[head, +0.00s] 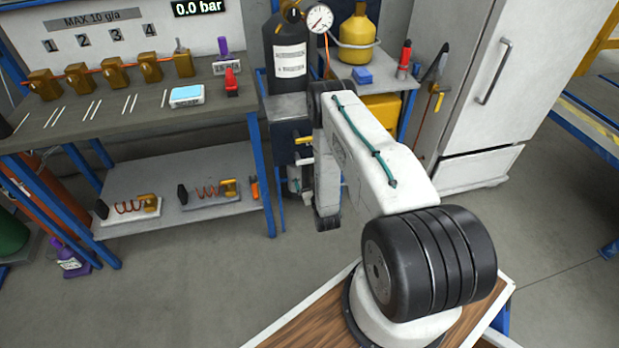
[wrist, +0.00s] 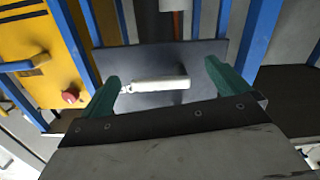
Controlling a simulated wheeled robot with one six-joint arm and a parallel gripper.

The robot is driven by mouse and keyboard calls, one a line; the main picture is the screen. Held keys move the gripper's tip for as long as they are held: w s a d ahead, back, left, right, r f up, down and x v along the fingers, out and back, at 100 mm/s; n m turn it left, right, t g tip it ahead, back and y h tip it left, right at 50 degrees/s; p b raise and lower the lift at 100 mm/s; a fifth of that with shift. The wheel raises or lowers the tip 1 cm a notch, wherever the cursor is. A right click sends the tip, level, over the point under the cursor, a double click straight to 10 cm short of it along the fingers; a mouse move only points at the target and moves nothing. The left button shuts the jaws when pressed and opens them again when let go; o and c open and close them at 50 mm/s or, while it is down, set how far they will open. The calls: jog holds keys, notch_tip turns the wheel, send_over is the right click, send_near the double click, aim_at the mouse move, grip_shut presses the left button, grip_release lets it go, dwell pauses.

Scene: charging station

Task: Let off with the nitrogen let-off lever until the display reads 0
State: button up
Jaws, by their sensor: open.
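The display (head: 200,7) at the top of the head view reads 0.0 bar. In the wrist view a pale lever handle (wrist: 160,85) lies roughly level across a dark plate (wrist: 205,60). I take it for the let-off lever; no label on it shows. My gripper (wrist: 161,69) is open, with one green finger left of the handle and one right of it. The left finger is close to the handle's thin end; I cannot tell whether they touch. In the head view my arm hides the gripper and the pale lever.
Blue frame posts (wrist: 262,45) stand close on both sides of the plate. A yellow panel (wrist: 45,75) with a red knob (wrist: 71,97) is at the left. In the head view a dark bottle with a gauge (head: 319,18) stands above my arm, beside a workbench (head: 110,115).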

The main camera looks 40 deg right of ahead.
jog(key=shift+f+v, duration=0.1)
jog(key=shift+v, duration=1)
jog(key=shift+f+v, duration=0.15)
jog(key=shift+v, duration=1)
jog(key=v, duration=0.7)
jog(key=shift+s, duration=0.35)
jog(key=shift+a, duration=0.15)
